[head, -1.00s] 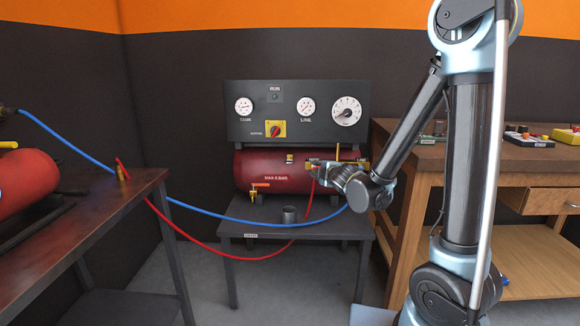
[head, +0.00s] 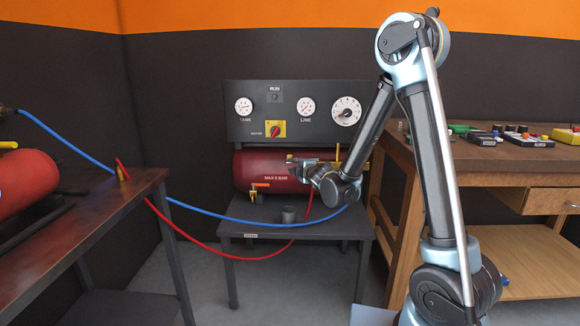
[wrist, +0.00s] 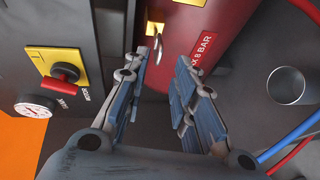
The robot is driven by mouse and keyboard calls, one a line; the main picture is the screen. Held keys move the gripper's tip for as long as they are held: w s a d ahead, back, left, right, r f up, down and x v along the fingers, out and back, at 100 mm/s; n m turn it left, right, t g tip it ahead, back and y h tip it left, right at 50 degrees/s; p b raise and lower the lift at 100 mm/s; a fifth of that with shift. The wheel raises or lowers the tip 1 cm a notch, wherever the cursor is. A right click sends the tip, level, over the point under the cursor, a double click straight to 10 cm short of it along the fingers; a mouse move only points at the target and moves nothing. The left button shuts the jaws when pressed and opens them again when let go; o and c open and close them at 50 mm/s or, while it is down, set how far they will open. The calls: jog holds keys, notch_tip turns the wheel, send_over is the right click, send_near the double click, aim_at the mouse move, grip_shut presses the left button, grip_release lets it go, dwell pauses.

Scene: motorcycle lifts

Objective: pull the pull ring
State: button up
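The pull ring (wrist: 158,46) looks like a small thin metal loop hanging by a yellow tag or fitting (wrist: 154,27) on the red tank (head: 262,163). In the wrist view it lies just beyond and between the fingertips, apart from them. My gripper (wrist: 160,72) is open and empty, with one finger on each side of the view. In the head view my gripper (head: 296,170) is in front of the tank's upper right part and covers the ring's area.
A gauge panel (head: 238,128) with a red-and-yellow switch (head: 275,130) stands behind the tank. A grey cup (head: 289,214) is on the stand below my gripper. A blue hose (head: 235,218) and a red hose (head: 205,247) hang in front. A wooden bench (head: 480,153) is at right.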

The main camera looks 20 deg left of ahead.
jog(key=x, duration=0.7)
jog(key=shift+w, duration=0.15)
